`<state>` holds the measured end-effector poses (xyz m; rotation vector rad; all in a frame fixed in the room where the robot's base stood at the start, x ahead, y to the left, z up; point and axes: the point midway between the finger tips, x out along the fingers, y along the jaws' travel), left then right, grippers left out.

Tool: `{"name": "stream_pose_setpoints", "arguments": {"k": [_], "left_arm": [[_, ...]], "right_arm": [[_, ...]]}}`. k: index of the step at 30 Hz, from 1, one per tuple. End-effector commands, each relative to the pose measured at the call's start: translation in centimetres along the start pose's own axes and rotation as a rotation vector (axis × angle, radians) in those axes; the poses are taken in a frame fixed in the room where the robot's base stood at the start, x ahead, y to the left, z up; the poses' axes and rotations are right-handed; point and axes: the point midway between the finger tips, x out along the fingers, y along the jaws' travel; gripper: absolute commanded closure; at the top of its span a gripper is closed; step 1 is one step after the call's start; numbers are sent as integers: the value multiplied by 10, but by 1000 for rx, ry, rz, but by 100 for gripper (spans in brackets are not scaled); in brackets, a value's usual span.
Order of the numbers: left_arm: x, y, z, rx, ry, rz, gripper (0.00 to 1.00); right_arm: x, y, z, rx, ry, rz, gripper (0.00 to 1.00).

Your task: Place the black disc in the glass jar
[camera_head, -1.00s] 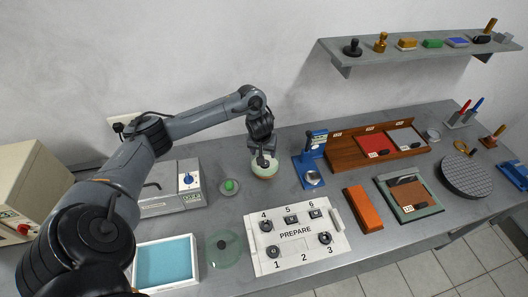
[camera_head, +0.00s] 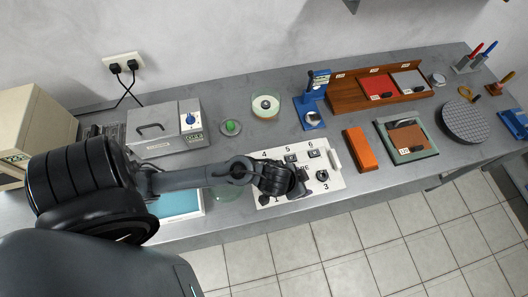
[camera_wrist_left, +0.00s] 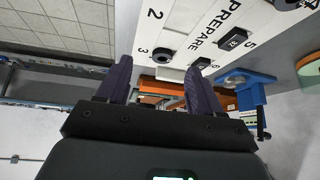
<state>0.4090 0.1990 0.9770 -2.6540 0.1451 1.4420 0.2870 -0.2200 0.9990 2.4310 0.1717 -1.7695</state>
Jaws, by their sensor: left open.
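The round glass jar (camera_head: 265,112) stands uncovered on the bench behind the board, and a small black round piece (camera_head: 265,103) shows inside it. A white board marked PREPARE (camera_head: 334,184) has numbered places with several black pieces. A black piece (camera_wrist_left: 162,55) sits by number 3, and dark pieces sit by 5 (camera_wrist_left: 233,38) and 6 (camera_wrist_left: 200,63). The spot by number 2 looks bare in the left wrist view. My left gripper (camera_wrist_left: 157,70) is open and empty over the board; its hand hides part of it in the head view. My right gripper is out of view.
A clear glass round (camera_head: 228,192) lies left of the board, partly behind my arm. A blue tray (camera_head: 180,204) is beside it. A blue stand (camera_head: 311,112) is right of the jar; an orange block (camera_head: 360,150) is right of the board.

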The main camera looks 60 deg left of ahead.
Motion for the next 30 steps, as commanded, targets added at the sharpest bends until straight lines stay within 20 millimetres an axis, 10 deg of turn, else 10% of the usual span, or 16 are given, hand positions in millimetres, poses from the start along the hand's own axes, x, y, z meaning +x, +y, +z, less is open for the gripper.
{"name": "stream_pose_setpoints", "arguments": {"k": [12, 30], "left_arm": [[-79, -2, 86, 6, -241, 25, 34], [-95, -3, 86, 13, -261, 33, 34]], "right_arm": [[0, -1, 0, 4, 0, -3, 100], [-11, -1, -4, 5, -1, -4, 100]]}}
